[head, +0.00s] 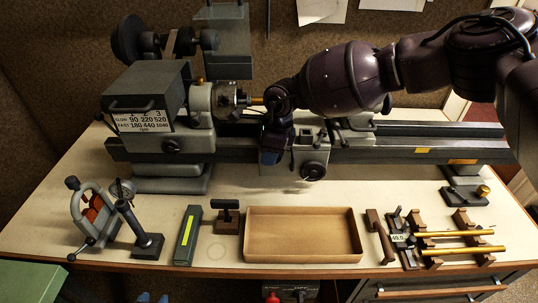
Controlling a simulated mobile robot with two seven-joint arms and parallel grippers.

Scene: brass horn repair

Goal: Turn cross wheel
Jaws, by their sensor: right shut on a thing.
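The lathe carriage (284,182) sits mid-bed in the head view. My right gripper (270,157) reaches down from the right, over the carriage's front left side. It is shut on what seems to be the cross wheel, which the blue fingers and wrist hide almost wholly. A dark round handwheel (314,170) shows on the carriage front, just right of the gripper and apart from it. My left gripper (153,298) shows only as two blue fingertips at the bottom edge, apart from each other, with nothing seen between them.
The headstock (150,95) is left of the carriage, with a chuck (228,98) holding a brass piece. An empty cardboard-coloured tray (303,253) lies in front. A dial gauge stand (147,243) is front left; brass rods (460,250) rest on brown supports front right.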

